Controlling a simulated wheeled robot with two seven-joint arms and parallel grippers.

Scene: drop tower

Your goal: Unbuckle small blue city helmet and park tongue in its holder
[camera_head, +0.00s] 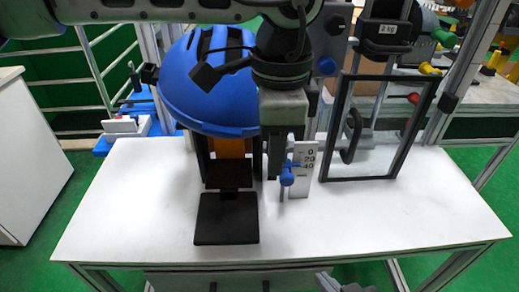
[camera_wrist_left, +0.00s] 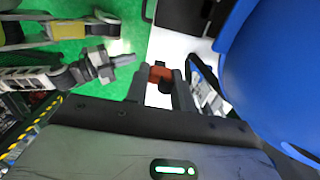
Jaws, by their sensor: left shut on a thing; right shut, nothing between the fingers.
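The blue helmet (camera_head: 205,85) sits on a black stand (camera_head: 228,220) with an orange part below the helmet. It fills the right of the left wrist view (camera_wrist_left: 275,70). My left gripper (camera_head: 274,168) points down just right of the helmet. In the left wrist view its fingers (camera_wrist_left: 165,85) are shut on a small orange-red piece (camera_wrist_left: 160,73), probably the buckle tongue; no strap is clear. The buckle and tongue holder cannot be made out. My right gripper (camera_head: 345,284) is at the bottom edge; in the left wrist view (camera_wrist_left: 122,62) it is shut and empty, apart from the helmet.
A black-framed clear panel (camera_head: 378,130) stands further right. The white table (camera_head: 400,225) is clear at its front right. A weight marked 2 kg (camera_head: 387,30) is behind.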

